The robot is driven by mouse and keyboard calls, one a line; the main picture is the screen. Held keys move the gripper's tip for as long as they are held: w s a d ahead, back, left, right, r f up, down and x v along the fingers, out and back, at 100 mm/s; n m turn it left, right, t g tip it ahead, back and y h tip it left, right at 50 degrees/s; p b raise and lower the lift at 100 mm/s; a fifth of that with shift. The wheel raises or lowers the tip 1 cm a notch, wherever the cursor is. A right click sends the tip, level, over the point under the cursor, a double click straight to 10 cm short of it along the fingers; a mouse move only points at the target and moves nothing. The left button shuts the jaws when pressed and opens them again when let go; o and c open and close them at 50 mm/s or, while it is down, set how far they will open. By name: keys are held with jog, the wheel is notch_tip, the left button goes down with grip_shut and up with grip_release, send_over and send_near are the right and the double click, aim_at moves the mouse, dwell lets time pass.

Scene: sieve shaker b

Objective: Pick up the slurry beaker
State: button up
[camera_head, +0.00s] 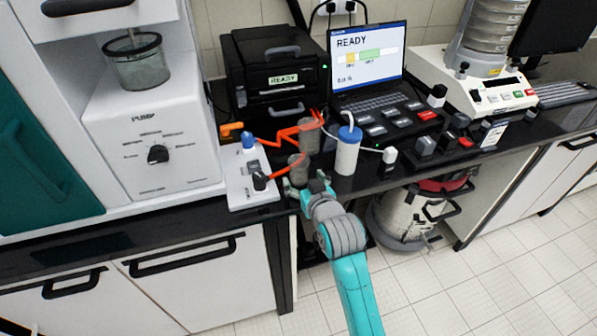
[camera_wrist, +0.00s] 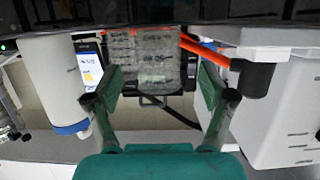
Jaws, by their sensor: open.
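Two grey see-through beakers stand at the front of the black counter: a near beaker (camera_head: 298,168) and a far beaker (camera_head: 309,136). The wrist view, upside down, shows the near beaker (camera_wrist: 158,62) and part of the far beaker (camera_wrist: 122,48). Their labels are too blurred to read, so I cannot tell which is the slurry beaker. My gripper (camera_head: 305,184) is at the counter's front edge, close to the near beaker. In the wrist view its green fingers are open, with the near beaker in line with the gap. Contact is not visible.
A white bottle with a blue cap (camera_head: 347,150) stands just right of the beakers. A white control box (camera_head: 250,188) stands left, with orange tubing (camera_head: 280,138) running close by. A glass jar (camera_head: 138,64) sits on the white pump unit (camera_head: 155,135). A laptop (camera_head: 367,58) stands behind.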

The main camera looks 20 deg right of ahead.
aim_at(302, 177)
jog(key=shift+f+x, duration=0.15)
jog(key=shift+x, duration=1.2)
jog(key=shift+f+x, duration=0.1)
jog(key=shift+x, duration=1.25)
jog(key=shift+s+d, duration=0.1)
jog(key=shift+s, duration=0.05)
jog(key=c, duration=1.3)
jog(key=shift+o, duration=0.2)
jog(key=shift+r, duration=0.1)
